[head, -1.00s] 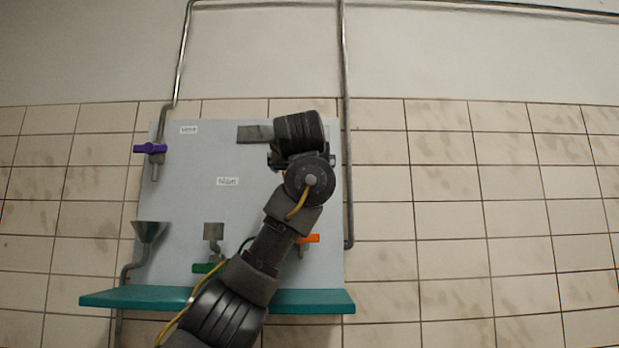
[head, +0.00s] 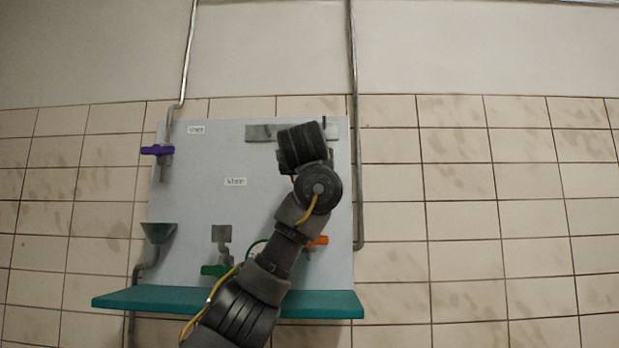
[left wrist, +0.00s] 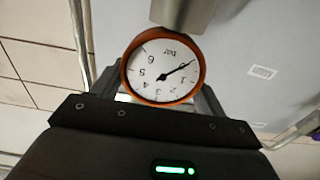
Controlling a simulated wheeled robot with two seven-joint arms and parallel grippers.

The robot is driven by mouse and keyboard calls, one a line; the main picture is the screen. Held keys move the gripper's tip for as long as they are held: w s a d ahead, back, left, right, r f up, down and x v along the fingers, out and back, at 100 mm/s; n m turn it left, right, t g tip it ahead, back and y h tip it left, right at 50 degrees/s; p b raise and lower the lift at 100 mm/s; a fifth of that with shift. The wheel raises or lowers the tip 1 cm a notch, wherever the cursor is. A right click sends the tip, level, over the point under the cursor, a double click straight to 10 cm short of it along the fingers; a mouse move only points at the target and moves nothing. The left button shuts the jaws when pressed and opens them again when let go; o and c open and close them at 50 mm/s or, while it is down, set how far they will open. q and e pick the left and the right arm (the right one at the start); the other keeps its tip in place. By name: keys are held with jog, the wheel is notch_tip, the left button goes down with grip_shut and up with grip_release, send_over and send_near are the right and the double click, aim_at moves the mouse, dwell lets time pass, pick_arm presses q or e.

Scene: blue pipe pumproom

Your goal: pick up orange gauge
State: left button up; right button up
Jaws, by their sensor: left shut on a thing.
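The orange gauge (left wrist: 163,67) shows in the left wrist view, with an orange rim and a white dial marked "bar" that appears upside down. My left gripper (left wrist: 160,90) is shut on it, with dark fingers at either side of the case. A grey metal piece (left wrist: 184,12) overlaps the gauge's upper edge in that view; I cannot tell if they touch. In the head view, my left arm's dark wrist hides the gauge and fingers in front of the board. My right gripper is in neither view.
The grey board (head: 200,205) carries a grey rail (head: 262,132), a purple-handled valve (head: 157,150), a green handle (head: 214,270), an orange handle (head: 320,240) and a funnel (head: 158,232). A teal shelf (head: 150,298) juts out below. A vertical pipe (head: 357,180) runs along the board's right edge.

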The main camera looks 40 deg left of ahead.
pick_arm(q)
jog(key=shift+w+f, duration=0.1)
jog(key=shift+f, duration=0.05)
jog(key=shift+c, duration=1.2)
